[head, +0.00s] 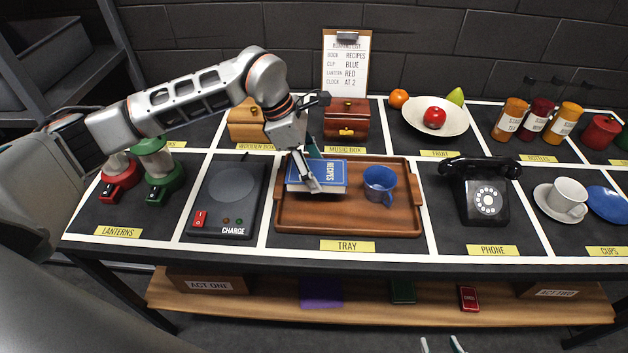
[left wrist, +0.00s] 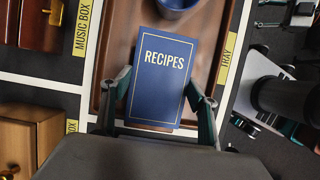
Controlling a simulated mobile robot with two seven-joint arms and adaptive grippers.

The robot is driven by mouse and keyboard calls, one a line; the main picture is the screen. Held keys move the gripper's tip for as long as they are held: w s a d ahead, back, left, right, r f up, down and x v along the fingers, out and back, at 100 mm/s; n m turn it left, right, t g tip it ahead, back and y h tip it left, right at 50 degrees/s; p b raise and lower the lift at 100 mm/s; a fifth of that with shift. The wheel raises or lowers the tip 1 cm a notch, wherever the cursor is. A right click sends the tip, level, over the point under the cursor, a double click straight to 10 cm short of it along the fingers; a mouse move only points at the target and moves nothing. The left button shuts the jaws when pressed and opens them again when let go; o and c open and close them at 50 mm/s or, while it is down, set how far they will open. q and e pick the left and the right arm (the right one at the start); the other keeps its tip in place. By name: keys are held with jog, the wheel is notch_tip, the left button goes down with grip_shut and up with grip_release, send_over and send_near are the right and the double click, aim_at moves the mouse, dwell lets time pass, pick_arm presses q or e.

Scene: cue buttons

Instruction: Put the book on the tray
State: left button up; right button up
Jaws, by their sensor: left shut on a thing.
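The blue book titled RECIPES (head: 330,174) is at the left half of the wooden tray (head: 345,228). My left gripper (head: 312,178) is shut on it, one finger on each side. In the left wrist view the book (left wrist: 160,80) lies flat between the fingers (left wrist: 160,98), cover toward the camera. Whether it touches the tray floor or hangs just above it, I cannot tell. A blue cup (head: 380,184) stands on the tray, right of the book. Two fingertips of my right gripper (head: 441,345) show apart at the bottom edge, below the table; nothing shows between them.
The charge pad (head: 225,195) is left of the tray and the black phone (head: 484,195) right of it. The music box (head: 347,120) and wooden box (head: 247,122) stand behind. A clipboard (head: 345,65) lists recipes, blue, red and at 2.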

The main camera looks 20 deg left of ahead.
pick_arm(q)
jog(key=shift+f, duration=2.15)
jog(key=shift+f, duration=0.15)
jog(key=o, duration=1.3)
jog(key=v, duration=1.2)
